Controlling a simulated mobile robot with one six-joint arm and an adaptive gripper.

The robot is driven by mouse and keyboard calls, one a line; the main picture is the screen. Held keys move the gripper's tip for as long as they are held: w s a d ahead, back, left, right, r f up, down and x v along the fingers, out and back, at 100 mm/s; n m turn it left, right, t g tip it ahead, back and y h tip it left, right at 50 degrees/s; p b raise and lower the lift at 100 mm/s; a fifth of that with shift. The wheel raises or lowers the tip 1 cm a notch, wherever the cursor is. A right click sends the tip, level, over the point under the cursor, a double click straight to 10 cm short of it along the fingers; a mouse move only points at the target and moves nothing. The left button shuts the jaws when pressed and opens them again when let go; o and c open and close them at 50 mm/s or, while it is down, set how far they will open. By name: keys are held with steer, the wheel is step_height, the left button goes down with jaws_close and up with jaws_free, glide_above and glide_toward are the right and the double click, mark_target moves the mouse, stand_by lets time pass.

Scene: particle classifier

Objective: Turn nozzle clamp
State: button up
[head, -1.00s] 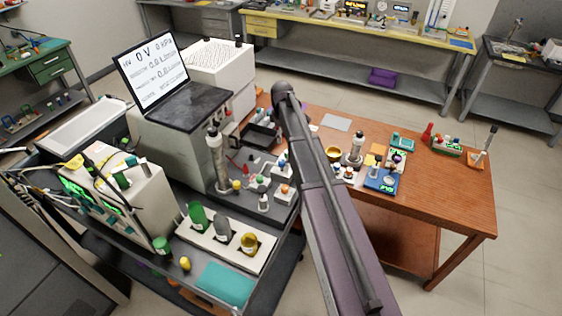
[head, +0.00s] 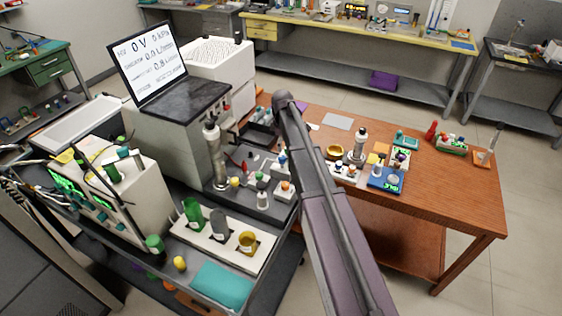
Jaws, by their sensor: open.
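An upright silver cylinder with a dark top (head: 216,155) stands on the dark cart left of my arm. A similar upright cylinder (head: 358,146) stands on the brown table right of my arm. I cannot tell which part, if any, is the nozzle clamp; such details are too small. My arm reaches up from the bottom of the head view to a dark rounded joint near the middle. My gripper is not visible; the arm hides what lies behind it.
A laptop (head: 147,62) sits on a grey instrument left of the arm. A white rack (head: 222,239) holds several coloured containers, with a teal pad (head: 222,284) in front. The brown table (head: 462,205) has small devices on top and bare wood at its right front.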

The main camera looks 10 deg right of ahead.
mark_target(282, 157)
steer(key=shift+f+b, duration=3.05)
steer(key=shift+f, duration=0.35)
jaws_close()
steer(key=shift+a, duration=0.2)
steer(key=shift+d, duration=0.15)
